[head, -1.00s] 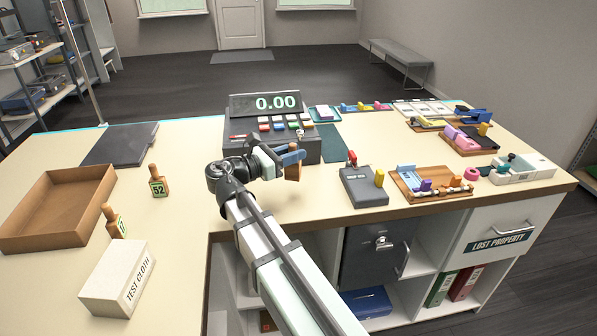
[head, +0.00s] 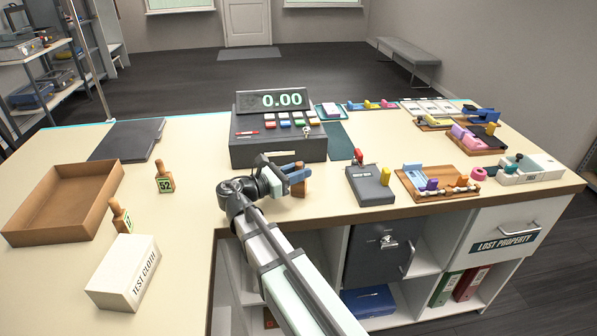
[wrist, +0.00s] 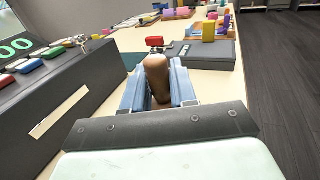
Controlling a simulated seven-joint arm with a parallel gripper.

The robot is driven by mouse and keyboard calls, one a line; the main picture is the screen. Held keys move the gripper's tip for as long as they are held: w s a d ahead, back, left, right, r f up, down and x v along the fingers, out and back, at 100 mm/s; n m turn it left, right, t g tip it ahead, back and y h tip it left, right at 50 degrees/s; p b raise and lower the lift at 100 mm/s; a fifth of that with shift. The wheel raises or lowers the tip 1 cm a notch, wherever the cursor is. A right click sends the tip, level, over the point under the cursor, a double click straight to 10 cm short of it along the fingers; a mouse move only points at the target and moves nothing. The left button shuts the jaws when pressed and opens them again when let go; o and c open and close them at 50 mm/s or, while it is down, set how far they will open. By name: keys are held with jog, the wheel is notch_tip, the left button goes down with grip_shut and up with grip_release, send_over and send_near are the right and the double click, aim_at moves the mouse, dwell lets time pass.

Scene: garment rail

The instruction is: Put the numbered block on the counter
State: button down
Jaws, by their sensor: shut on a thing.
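My gripper (head: 292,177) is shut on a block with a rounded brown wooden handle (head: 303,183), in front of the cash register. The handle stands upright between the blue fingers (wrist: 158,90) in the wrist view (wrist: 157,72). The block's number is hidden. It is low over the counter (head: 190,228), near its front edge; I cannot tell if it touches. Two other wooden-handled blocks stand on the counter at left: one marked 52 (head: 165,180), and one with a green label (head: 121,218) that is hard to read.
The cash register (head: 277,148) is just behind my gripper. A grey card device (head: 366,190) and a wooden tray of small items (head: 410,193) are to the right. An open brown tray (head: 60,230) and a white TEST CLOTH box (head: 122,285) are at left. Counter between is clear.

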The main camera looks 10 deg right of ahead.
jog(key=shift+f, duration=0.1)
jog(key=c, duration=0.9)
grip_release()
jog(key=v, duration=1.2)
